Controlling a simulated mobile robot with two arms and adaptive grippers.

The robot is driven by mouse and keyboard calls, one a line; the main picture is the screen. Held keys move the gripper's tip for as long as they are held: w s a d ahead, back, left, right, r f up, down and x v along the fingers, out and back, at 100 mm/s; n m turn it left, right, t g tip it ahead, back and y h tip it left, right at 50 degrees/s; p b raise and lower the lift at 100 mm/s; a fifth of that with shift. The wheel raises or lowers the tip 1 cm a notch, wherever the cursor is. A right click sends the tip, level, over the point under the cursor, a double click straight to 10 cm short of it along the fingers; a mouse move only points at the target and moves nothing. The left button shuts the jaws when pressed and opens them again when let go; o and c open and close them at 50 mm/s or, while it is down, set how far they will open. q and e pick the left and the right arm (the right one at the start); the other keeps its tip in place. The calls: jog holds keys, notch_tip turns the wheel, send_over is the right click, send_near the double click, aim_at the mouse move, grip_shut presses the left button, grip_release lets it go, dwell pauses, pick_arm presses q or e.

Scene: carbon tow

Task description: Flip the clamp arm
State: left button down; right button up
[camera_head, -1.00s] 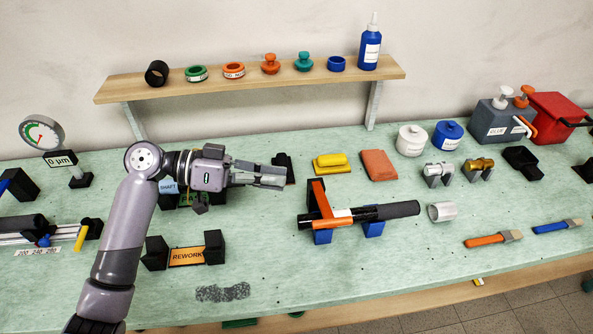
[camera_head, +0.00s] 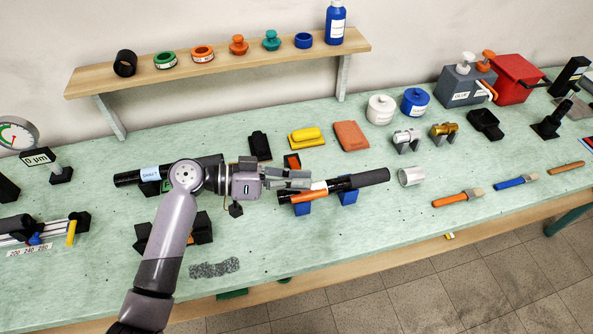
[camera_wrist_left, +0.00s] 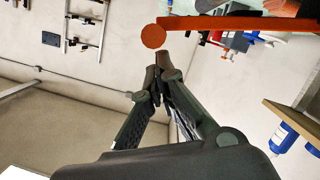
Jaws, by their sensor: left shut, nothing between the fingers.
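The orange clamp arm (camera_head: 292,160) stands on the fixture in the middle of the table. My left gripper (camera_head: 310,179) is in front of it and hides its middle. An orange bar (camera_head: 308,196) of the clamp lies along a black shaft (camera_head: 345,183), which rests on blue supports (camera_head: 348,198). My left gripper is shut and empty. In the left wrist view, the orange clamp bar (camera_wrist_left: 235,23) with a round end crosses above the closed fingertips (camera_wrist_left: 163,66). Whether they touch is unclear. My right gripper is not in view.
A grey ring (camera_head: 411,177) lies right of the shaft. Yellow (camera_head: 307,139) and orange (camera_head: 351,136) blocks lie behind. Another dark shaft (camera_head: 130,178) is behind my left arm. A REWORK stand is partly hidden by that arm. The table's front middle is mostly clear.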

pick_arm(q)
jog(key=f+b, duration=0.1)
jog(key=b, duration=0.2)
jog(key=s+f+m+b, duration=0.1)
jog(key=f+b, duration=0.1)
jog(key=s+f+m+t+b, duration=0.1)
jog(key=f+b, duration=0.1)
jog(key=b, duration=0.1)
jog(key=shift+d+y+b, duration=0.3)
jog(key=shift+y+b, duration=0.05)
jog(key=shift+y, duration=0.05)
jog(key=shift+s+f+m+b, duration=0.1)
jog(key=shift+m+b, duration=0.4)
jog(key=shift+b, duration=0.05)
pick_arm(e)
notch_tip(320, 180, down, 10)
pick_arm(q)
jog(key=shift+d+r, duration=0.1)
jog(key=shift+r, duration=0.1)
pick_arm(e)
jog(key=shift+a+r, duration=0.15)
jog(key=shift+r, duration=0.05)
